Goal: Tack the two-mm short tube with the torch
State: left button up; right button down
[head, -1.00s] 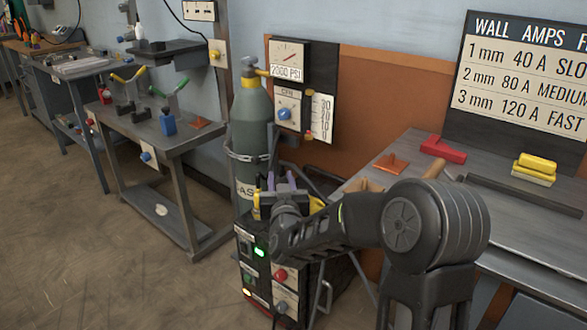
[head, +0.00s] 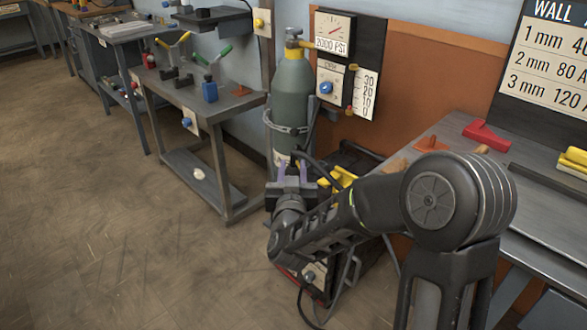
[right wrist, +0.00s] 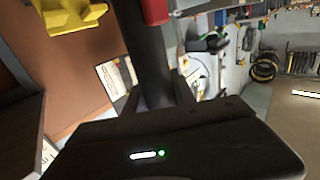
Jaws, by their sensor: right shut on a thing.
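My right gripper (head: 295,172), with purple fingertips, is in the middle of the head view, in front of the gas cylinder and left of a yellow holder (head: 342,178). It is shut on a dark thing that looks like the torch (head: 299,157), with a black cable trailing right. In the right wrist view the dark torch body (right wrist: 150,50) rises from the gripper, and the yellow holder (right wrist: 70,14) shows at top left. The short tube cannot be made out. My left gripper is not in view.
The gas cylinder (head: 292,95) stands on the welding cart behind my arm. A right-hand bench (head: 440,170) holds a red piece (head: 486,136). Floor at left is clear.

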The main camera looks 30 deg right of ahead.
jog(key=shift+r, duration=0.1)
jog(key=s+a+f+n+t+y, duration=0.1)
jog(key=a+n+y, duration=0.1)
jog(key=a, duration=1)
jog(key=shift+s+a+y, duration=0.3)
jog(key=shift+s+y, duration=0.05)
jog(key=shift+y, duration=0.25)
